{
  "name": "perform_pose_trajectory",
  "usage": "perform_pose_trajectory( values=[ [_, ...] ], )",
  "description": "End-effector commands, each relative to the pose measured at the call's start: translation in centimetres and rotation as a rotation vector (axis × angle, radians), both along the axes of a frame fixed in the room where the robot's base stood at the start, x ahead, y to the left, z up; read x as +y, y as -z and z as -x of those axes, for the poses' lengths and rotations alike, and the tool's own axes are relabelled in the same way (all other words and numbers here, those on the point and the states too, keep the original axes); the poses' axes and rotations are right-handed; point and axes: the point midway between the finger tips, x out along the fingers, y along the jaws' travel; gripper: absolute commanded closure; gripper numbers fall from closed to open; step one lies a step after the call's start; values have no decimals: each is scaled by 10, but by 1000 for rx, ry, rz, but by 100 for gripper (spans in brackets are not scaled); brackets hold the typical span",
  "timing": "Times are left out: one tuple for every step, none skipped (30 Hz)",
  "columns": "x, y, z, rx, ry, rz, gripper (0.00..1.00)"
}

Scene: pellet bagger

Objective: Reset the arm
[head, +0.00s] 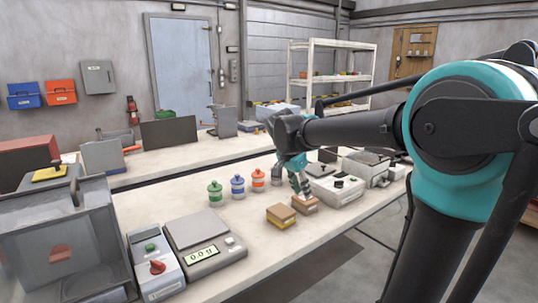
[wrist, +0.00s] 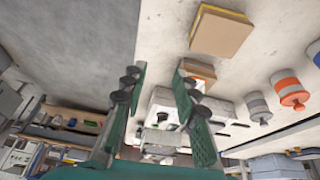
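My arm reaches in from the right in the head view. My gripper (head: 302,190) points down above the workbench (head: 225,220), close to a small brown box (head: 304,206); the head view does not show whether they touch. In the wrist view my gripper (wrist: 160,68) has its two green fingers spread, with nothing held between them. The brown box shows partly behind the right finger (wrist: 200,72). A second box, brown with yellow (head: 281,216), lies just left of it.
A green-banded (head: 215,193), a blue-banded (head: 237,186) and an orange-banded container (head: 258,180) stand behind the boxes. A scale (head: 205,243) reading 0.0 g and a control box (head: 155,267) are front left. A grey machine (head: 337,190) stands right of my gripper.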

Motion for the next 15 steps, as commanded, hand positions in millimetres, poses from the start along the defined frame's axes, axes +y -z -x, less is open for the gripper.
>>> perform_pose_trajectory(
  values=[
    [-4, 6, 4, 6, -16, -3, 71],
    [-6, 9, 6, 9, -28, -4, 71],
    [-9, 12, 9, 13, -44, -7, 71],
    [-11, 16, 11, 17, -57, -9, 71],
    [-13, 20, 14, 20, -73, -12, 71],
    [-16, 25, 17, 24, -92, -15, 71],
    [-18, 29, 20, 28, -107, -18, 71],
    [-22, 34, 23, 32, -126, -20, 71],
    [-25, 40, 28, 37, -151, -24, 71],
    [-28, 46, 32, 41, -174, -27, 71],
    [-31, 52, 36, 44, -195, -30, 71],
    [-35, 60, 42, 48, -227, -35, 71],
    [-38, 66, 47, 52, -252, -37, 71],
    [-42, 73, 53, 55, -280, -40, 71],
    [-47, 83, 61, 57, -318, -45, 71]
  ],
)
